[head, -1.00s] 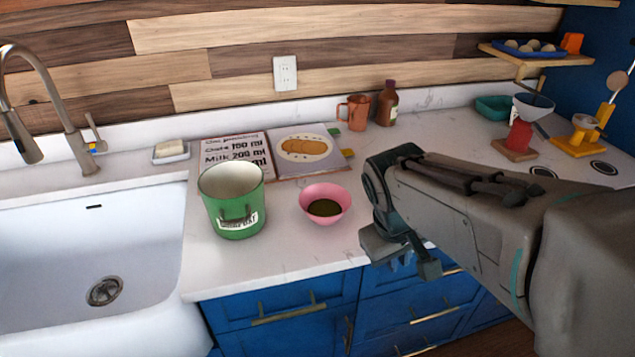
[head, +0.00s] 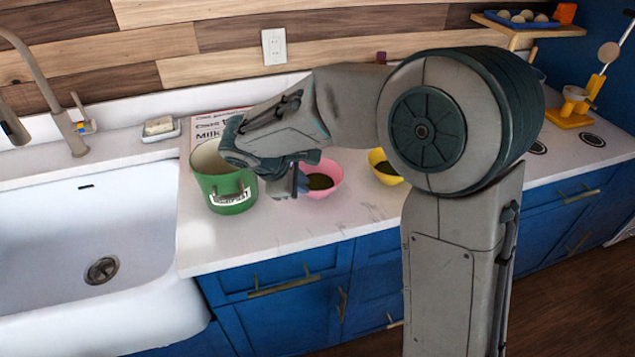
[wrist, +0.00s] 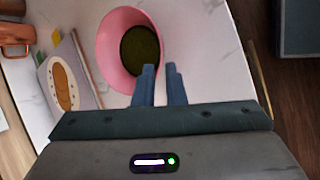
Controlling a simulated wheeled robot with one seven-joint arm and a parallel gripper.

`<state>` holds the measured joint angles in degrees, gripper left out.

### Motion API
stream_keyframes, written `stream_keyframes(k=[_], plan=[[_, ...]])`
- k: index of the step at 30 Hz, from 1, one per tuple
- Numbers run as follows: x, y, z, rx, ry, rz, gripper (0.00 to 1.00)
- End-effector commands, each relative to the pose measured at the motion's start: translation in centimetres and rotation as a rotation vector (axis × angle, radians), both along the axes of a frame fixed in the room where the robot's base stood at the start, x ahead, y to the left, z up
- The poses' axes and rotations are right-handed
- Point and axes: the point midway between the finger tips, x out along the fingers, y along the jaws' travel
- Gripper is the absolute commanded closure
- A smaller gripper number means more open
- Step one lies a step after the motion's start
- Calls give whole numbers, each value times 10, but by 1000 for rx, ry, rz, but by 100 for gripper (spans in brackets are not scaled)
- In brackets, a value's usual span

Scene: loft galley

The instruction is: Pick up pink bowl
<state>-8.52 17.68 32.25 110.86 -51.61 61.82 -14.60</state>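The pink bowl (head: 328,187) stands upright on the white counter, just right of the green pot, with something dark green in it. It also shows in the wrist view (wrist: 113,38). My gripper (head: 295,188) reaches down at the bowl's near left side and hides part of it. In the wrist view my two blue-grey fingers (wrist: 161,68) are close together with a narrow gap. One finger overlaps the inside of the bowl, the other lies just outside, with the rim between them. The bowl shows no visible lift.
The green pot (head: 232,198) stands close beside my gripper on the left. A yellow bowl (head: 380,172) stands to the right, partly behind my arm. The sink (head: 80,230) is at the left. The counter front (head: 255,238) is clear.

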Motion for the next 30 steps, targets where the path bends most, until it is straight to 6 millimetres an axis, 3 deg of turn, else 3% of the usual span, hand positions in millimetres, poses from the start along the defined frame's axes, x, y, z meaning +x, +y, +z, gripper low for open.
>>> stream_keyframes(k=[18, 27, 29, 30], plan=[[30, -30, -61, 0, 1, -3, 90], [33, -32, -67, 1, -2, -1, 90], [33, -32, -67, 1, -1, -2, 100], [33, -32, -67, 1, -1, -2, 100]])
